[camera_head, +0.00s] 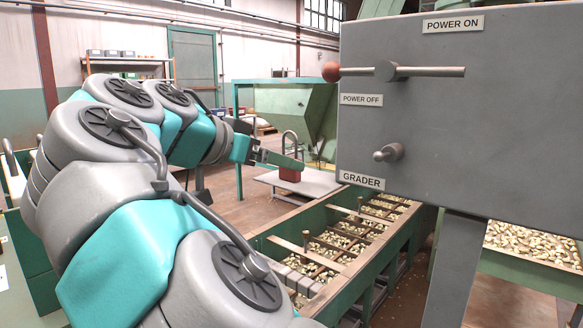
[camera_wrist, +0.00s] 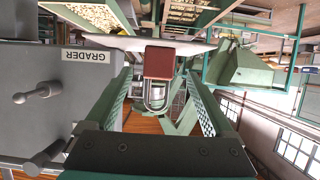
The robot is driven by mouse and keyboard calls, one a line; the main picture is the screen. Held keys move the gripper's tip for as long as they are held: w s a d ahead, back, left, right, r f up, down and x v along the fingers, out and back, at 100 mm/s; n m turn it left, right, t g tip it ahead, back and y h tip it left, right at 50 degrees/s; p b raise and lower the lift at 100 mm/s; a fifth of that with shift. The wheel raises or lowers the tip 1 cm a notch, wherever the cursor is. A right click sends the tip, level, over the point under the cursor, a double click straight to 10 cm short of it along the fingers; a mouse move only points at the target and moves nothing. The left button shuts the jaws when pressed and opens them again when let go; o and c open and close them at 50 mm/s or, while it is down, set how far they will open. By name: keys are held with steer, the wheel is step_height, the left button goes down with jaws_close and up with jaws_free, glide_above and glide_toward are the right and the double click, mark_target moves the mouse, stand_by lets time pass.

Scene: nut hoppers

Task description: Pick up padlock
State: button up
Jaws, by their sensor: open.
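The padlock has a dark red body (camera_head: 289,174) and a tall silver shackle (camera_head: 289,137). It stands upright on a grey tabletop (camera_head: 318,184) in the head view. My gripper (camera_head: 298,163) reaches in from the left, and a green finger crosses in front of the lower shackle. In the wrist view, the padlock (camera_wrist: 158,62) appears upside down, in line with the gap between the fingers of my gripper (camera_wrist: 160,82). The jaws are open, with visible space on both sides of the padlock. I cannot tell how deep it sits between them.
A large grey control box (camera_head: 460,110) labelled GRADER stands close at the right; it also fills the left of the wrist view (camera_wrist: 55,100). Green hoppers with nuts (camera_head: 345,235) run below the tabletop. A green machine (camera_head: 300,105) stands behind.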

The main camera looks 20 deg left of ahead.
mark_target(291, 176)
steer(key=shift+x, duration=2.55)
jaws_close()
